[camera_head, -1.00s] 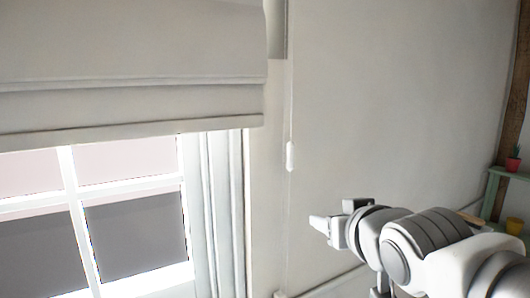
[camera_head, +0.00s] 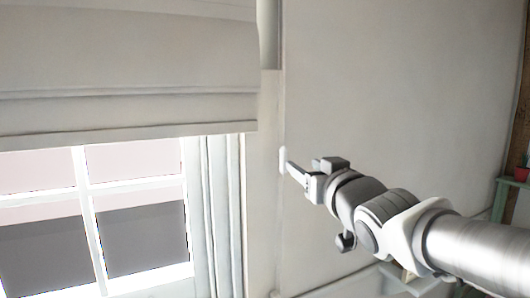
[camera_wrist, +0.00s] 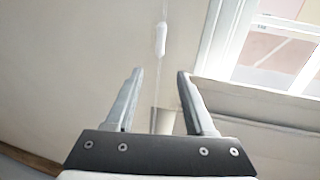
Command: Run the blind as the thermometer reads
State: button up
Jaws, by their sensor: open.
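The pale fabric blind (camera_head: 120,65) hangs in folds over the upper part of the window, its lower edge above the dark panes. A thin cord with a white toggle (camera_head: 283,158) hangs on the wall right of the window. My gripper (camera_head: 304,170) is open and empty, its tips close to the toggle in the head view. In the wrist view the toggle (camera_wrist: 162,38) lies beyond the fingertips and sideways between them; the cord runs down the picture between the fingers (camera_wrist: 160,75). The blind (camera_wrist: 260,115) also shows there at right. I see no thermometer.
The window (camera_head: 95,220) and a pale curtain or side trim (camera_head: 222,210) stand left of the cord. A green shelf (camera_head: 500,195) with a small red pot (camera_head: 521,174) is at the far right. The wall around the cord is bare.

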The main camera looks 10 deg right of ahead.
aim_at(285, 153)
jog(key=w, duration=0.4)
jog(key=w+a+p, duration=0.1)
jog(key=w, duration=0.8)
jog(key=shift+w+a, duration=0.3)
jog(key=shift+w, duration=0.1)
grip_shut()
dwell(1.0)
